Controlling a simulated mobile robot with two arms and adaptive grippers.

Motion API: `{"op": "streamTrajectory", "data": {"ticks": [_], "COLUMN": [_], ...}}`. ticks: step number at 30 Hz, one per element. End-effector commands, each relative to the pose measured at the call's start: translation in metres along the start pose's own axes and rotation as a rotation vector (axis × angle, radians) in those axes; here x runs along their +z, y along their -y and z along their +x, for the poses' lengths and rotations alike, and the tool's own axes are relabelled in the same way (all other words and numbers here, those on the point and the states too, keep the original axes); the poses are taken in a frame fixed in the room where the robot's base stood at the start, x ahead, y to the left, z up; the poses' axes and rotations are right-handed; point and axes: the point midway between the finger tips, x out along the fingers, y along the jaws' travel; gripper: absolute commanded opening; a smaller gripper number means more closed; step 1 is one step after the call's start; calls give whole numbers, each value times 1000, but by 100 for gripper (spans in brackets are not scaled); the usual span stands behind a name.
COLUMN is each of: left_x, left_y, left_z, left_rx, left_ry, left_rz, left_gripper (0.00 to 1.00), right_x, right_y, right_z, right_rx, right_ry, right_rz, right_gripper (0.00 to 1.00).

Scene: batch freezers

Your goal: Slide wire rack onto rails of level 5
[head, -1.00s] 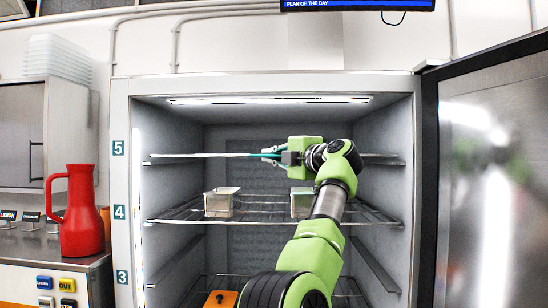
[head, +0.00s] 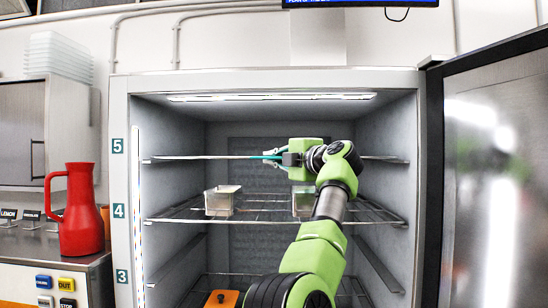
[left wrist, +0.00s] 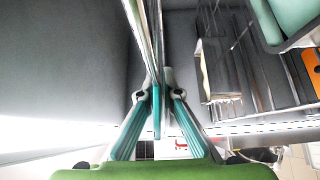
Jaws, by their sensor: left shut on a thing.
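The wire rack (head: 205,157) shows nearly edge-on as a thin line at the level 5 mark (head: 118,146), spanning the cabinet from side to side. Its ends appear to be at the side-wall rails, but I cannot tell whether it rests on them or how deep it sits. My left gripper (head: 269,156), with teal fingers, is shut on the rack's edge right of its middle. In the left wrist view the rack's metal bars (left wrist: 152,35) run between the fingers (left wrist: 158,97). My right gripper is out of view.
The level 4 rack (head: 265,211) below holds two clear containers (head: 219,205) (head: 304,205). An orange item (head: 221,299) lies lower down. The cabinet door (head: 492,190) stands open at the right. A red jug (head: 82,215) stands on the left counter.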

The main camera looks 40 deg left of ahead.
Motion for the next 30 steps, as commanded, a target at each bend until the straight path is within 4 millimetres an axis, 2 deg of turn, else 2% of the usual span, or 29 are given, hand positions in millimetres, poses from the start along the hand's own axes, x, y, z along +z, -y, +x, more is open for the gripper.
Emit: {"op": "streamTrajectory", "data": {"ticks": [3,4,6,16,20,26,30], "left_x": [-1,-1,-1,1,2,2,2], "left_y": [-3,-4,-4,1,0,-1,-1], "left_z": [-1,-1,-1,-1,-7,-32,-63], "left_rx": [6,6,6,-2,1,3,4], "left_ry": [0,0,0,0,2,4,5], "left_rz": [-4,-4,-4,1,0,-2,-4], "left_gripper": [0,10,25,25,25,25,25], "right_x": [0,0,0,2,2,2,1], "right_y": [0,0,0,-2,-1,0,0], "right_z": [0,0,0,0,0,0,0], "right_rx": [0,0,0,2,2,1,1], "right_ry": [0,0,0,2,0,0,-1], "right_rz": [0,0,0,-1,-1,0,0], "right_gripper": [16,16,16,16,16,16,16]}}
